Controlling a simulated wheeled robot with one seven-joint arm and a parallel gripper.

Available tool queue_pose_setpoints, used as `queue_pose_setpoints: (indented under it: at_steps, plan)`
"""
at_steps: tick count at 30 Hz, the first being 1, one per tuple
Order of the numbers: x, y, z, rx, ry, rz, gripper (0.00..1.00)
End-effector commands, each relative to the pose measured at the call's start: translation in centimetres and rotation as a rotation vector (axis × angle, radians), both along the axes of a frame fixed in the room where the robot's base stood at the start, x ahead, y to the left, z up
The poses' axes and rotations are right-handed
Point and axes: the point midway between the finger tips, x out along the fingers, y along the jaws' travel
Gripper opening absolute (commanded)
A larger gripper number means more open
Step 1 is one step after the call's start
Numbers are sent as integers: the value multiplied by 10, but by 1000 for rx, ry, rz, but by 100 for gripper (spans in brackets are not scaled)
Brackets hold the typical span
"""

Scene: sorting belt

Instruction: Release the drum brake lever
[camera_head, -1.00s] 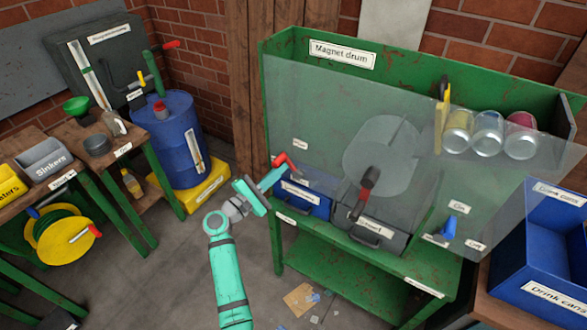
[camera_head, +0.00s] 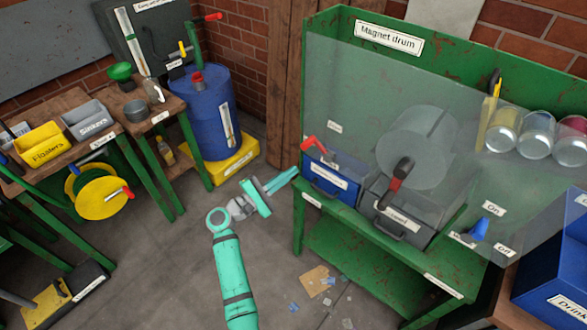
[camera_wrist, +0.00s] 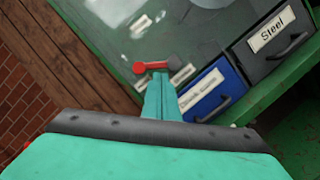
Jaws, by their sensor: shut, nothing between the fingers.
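The brake lever, taken to be the red lever (camera_head: 313,145), sticks out at the left front of the green magnet drum stand (camera_head: 330,95), above a blue drawer (camera_head: 328,180). A red-ended lever also shows in the wrist view (camera_wrist: 140,68), just beyond my fingertips. My gripper (camera_head: 296,172) is shut and empty. In the head view it is below and left of the lever, and a small gap shows between them. The label beside the lever is too small to read.
A clear panel covers the front of the drum (camera_head: 418,145). A crank with a black knob (camera_head: 404,167) stands over the grey steel drawer (camera_head: 398,215). A blue switch (camera_head: 479,228) is at the right.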

Motion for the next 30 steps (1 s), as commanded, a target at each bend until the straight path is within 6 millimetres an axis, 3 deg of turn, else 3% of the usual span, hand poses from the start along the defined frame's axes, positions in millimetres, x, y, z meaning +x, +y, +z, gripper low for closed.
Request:
queue_pose_setpoints:
  at_steps: [13,24,30]
  plan:
    - [-1,3,-6,-44,48,6,0]
    - [-1,24,-44,-463,446,38,0]
    - [-2,26,-56,-590,557,35,0]
